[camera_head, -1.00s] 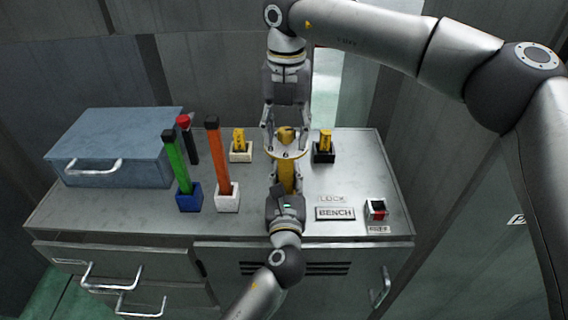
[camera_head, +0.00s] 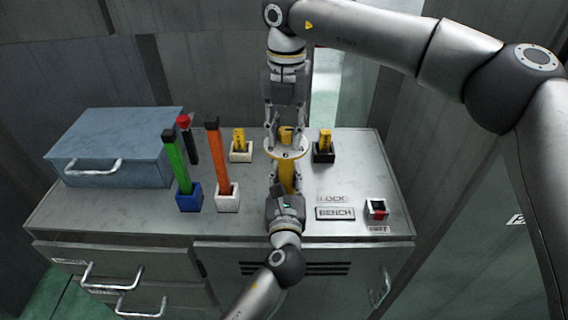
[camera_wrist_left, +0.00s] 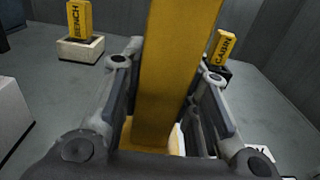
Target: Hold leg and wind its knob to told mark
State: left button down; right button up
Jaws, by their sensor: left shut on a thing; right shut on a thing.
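My left gripper (camera_head: 286,192) is shut on the leg's lower part; in the left wrist view the yellow leg (camera_wrist_left: 175,75) stands between the two fingers. The yellow knob (camera_head: 286,134) sits above the flange. My right gripper (camera_head: 286,140) comes down from above and is shut on the knob, a finger on each side. Marks on the flange are too small to read.
Yellow tags reading BENCH (camera_wrist_left: 80,20) and CABIN (camera_wrist_left: 223,47) stand in blocks behind the leg. LOCK and BENCH plates (camera_head: 335,213) and a red-topped block (camera_head: 376,209) are at right. Green (camera_head: 177,163) and orange (camera_head: 217,155) posts and a blue-grey box (camera_head: 115,150) are at left.

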jog(key=m, duration=0.5)
jog(key=shift+f+m, duration=0.1)
jog(key=shift+m, duration=0.3)
jog(key=shift+m, duration=0.5)
jog(key=m, duration=0.7)
jog(key=shift+f, duration=0.1)
jog(key=o, duration=0.8)
